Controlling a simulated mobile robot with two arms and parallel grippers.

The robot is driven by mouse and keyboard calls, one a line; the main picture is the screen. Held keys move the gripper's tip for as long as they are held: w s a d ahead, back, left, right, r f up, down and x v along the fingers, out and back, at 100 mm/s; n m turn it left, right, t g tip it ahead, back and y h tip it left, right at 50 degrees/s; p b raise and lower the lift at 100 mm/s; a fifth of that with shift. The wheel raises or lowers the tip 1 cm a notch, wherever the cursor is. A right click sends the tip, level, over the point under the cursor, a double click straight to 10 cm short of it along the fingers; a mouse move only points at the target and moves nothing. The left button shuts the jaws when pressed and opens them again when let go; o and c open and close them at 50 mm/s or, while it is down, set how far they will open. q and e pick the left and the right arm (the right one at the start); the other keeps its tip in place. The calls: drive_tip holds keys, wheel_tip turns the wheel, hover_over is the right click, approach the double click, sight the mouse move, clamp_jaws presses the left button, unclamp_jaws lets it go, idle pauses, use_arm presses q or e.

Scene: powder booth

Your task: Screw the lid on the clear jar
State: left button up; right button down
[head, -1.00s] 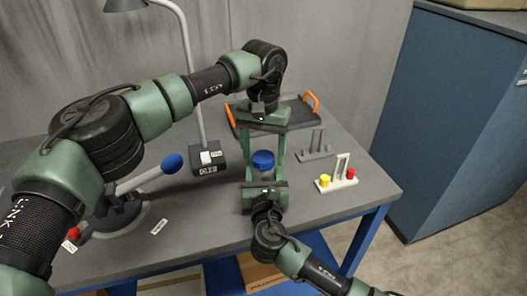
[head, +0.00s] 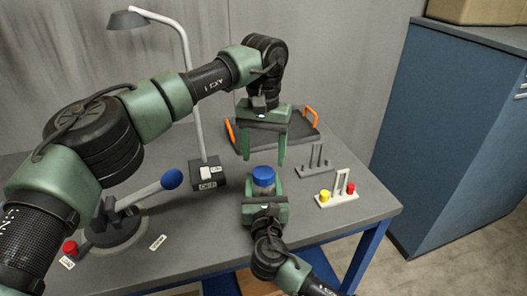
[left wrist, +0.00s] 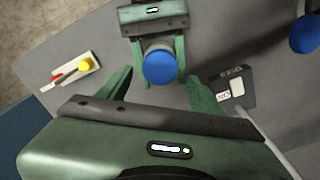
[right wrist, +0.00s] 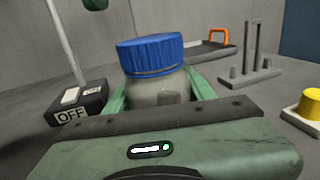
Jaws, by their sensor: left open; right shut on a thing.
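The clear jar (right wrist: 158,92) stands upright between the fingers of my right gripper (head: 263,192), which is shut on its body above the table's front part. The blue lid (head: 263,175) sits on the jar's mouth; it also shows in the right wrist view (right wrist: 150,52). I cannot tell how tightly it is screwed. My left gripper (head: 263,158) is open and empty, pointing down above and slightly behind the lid, apart from it. In the left wrist view the lid (left wrist: 160,67) lies between and beyond the open fingers.
A lamp with a switch box (head: 208,174) and a blue-knobbed lever (head: 171,179) stand to the left. A grey tray with orange handles (head: 300,131) lies behind. A grey peg stand (head: 314,170) and a stand with yellow and red pieces (head: 338,199) are to the right.

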sight(263, 172)
use_arm(q)
drive_tip(key=n, duration=0.4)
drive_tip(key=shift+r+n, duration=0.25)
drive_tip(key=shift+n, duration=0.15)
drive_tip(key=n, duration=0.4)
drive_tip(key=shift+r+n, duration=0.2)
drive_tip(key=shift+n, duration=0.1)
drive_tip(key=n, duration=0.7)
drive_tip(key=shift+r, duration=0.35)
drive_tip(key=n, duration=0.7)
drive_tip(key=shift+r+n, duration=0.3)
drive_tip(key=shift+r, duration=0.05)
drive_tip(key=n, duration=0.4)
drive_tip(key=shift+r+n, duration=0.2)
drive_tip(key=shift+n, duration=0.1)
drive_tip(key=n, duration=0.5)
drive_tip(key=shift+r, duration=0.2)
drive_tip(key=shift+f, duration=4.05)
drive_tip(key=shift+c, duration=0.4)
